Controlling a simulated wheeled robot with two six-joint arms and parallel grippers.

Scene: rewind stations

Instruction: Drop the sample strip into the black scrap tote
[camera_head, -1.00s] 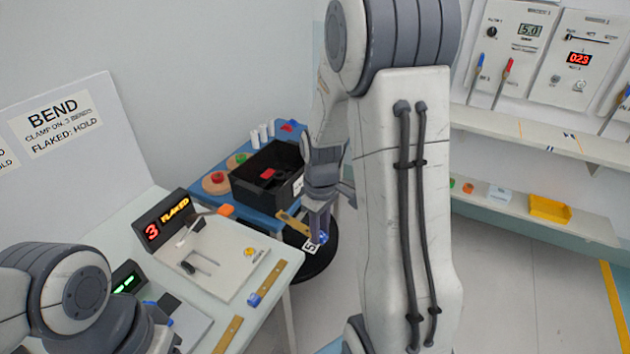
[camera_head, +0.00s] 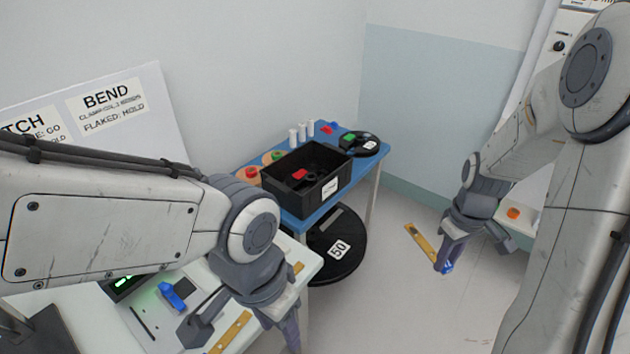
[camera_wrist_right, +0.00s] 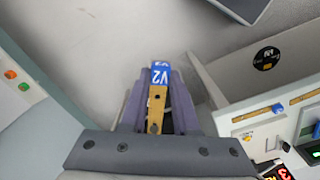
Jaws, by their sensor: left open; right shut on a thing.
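The sample strip (camera_head: 419,242) is a flat yellow-tan strip. In the right wrist view it (camera_wrist_right: 156,105) has a blue end marked V2. My right gripper (camera_head: 446,264) is shut on it and holds it in the air, right of the black scrap tote (camera_head: 285,196) and apart from it. The tote is an open black box with a white label, on a blue table. A red piece and dark round pieces show inside it. My left gripper (camera_head: 244,328) is open over the white bench at the bottom, and its arm hides part of that bench.
The blue table (camera_head: 324,207) also carries small spools, white cylinders and a black reel (camera_head: 367,143). A large black reel marked 50 (camera_head: 350,262) is below it. Another tan strip (camera_head: 231,331) lies on the white bench. Open floor lies between the table and my right gripper.

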